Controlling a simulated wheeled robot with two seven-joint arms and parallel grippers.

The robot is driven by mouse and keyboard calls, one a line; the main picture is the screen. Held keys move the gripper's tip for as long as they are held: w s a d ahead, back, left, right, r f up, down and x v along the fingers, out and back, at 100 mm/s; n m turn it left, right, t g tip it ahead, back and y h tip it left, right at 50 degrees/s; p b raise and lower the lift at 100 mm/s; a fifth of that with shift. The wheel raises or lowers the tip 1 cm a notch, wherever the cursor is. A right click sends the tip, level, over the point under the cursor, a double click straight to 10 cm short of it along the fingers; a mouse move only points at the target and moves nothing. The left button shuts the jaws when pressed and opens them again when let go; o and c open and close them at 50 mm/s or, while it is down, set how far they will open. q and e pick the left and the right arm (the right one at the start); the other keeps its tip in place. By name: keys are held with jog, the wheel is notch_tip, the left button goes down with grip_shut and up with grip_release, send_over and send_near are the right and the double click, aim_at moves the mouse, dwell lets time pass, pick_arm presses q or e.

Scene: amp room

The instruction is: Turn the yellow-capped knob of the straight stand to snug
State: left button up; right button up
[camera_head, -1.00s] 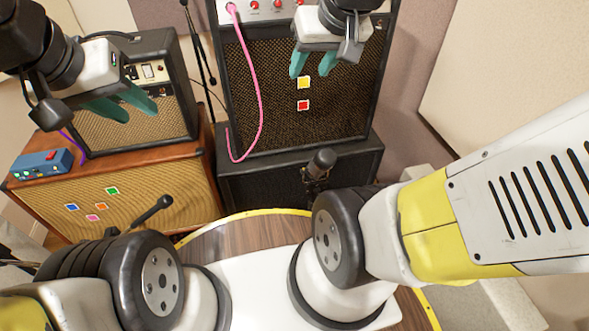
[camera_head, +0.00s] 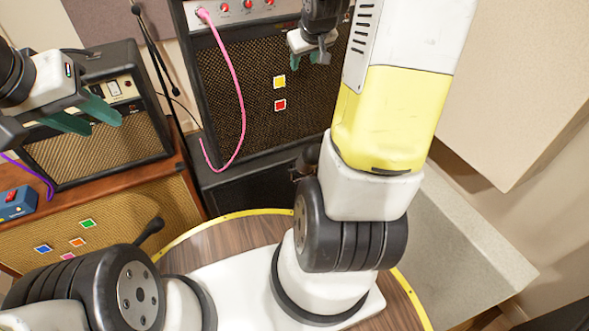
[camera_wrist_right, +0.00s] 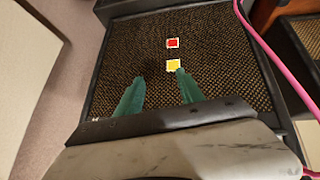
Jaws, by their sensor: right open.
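The thin black pole of a stand (camera_head: 160,65) rises beside the tall amp in the head view; I cannot tell whether it is the straight stand. A dark microphone (camera_head: 311,154) is mostly hidden behind my right arm. No yellow-capped knob can be made out. My right gripper (camera_head: 309,63) is open and empty in front of the tall amp's grille. The right wrist view shows its two teal fingers (camera_wrist_right: 160,76) apart, with nothing between them but grille. My left gripper (camera_head: 104,124) is open and empty in front of the small amp at the left.
The tall amp (camera_head: 225,100) carries yellow and red stickers and a pink cable (camera_head: 241,90). The small amp (camera_head: 70,160) stands on a wooden cabinet (camera_head: 150,215). A blue pedal (camera_head: 18,203) is at the left edge. My right arm blocks the centre right.

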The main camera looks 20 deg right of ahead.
jog(key=w+d+f+n, duration=0.1)
jog(key=w+d+f, duration=0.3)
jog(key=f, duration=0.5)
jog(key=w+d+f, duration=0.2)
jog(key=d+f, duration=0.5)
jog(key=f, duration=0.1)
jog(key=s+d+f+t+y, duration=0.1)
jog(key=d+f, duration=0.1)
jog(key=f, duration=0.8)
jog(key=s+d+f+t, duration=0.1)
jog(key=d+f, duration=0.1)
jog(key=f, duration=0.8)
jog(key=s+a+f+t+y, duration=0.1)
jog(key=s+a+f, duration=0.1)
jog(key=s+f, duration=0.5)
jog(key=s+a+f, duration=0.2)
jog(key=s+f, duration=0.1)
jog(key=f, duration=0.7)
jog(key=s+a+f+m+t, duration=0.1)
jog(key=s+a+f+t, duration=0.2)
jog(key=s+a+f, duration=0.65)
jog(key=x, duration=0.8)
jog(key=shift+a+r, duration=0.25)
jog(key=shift+a, duration=0.05)
jog(key=shift+c, duration=0.3)
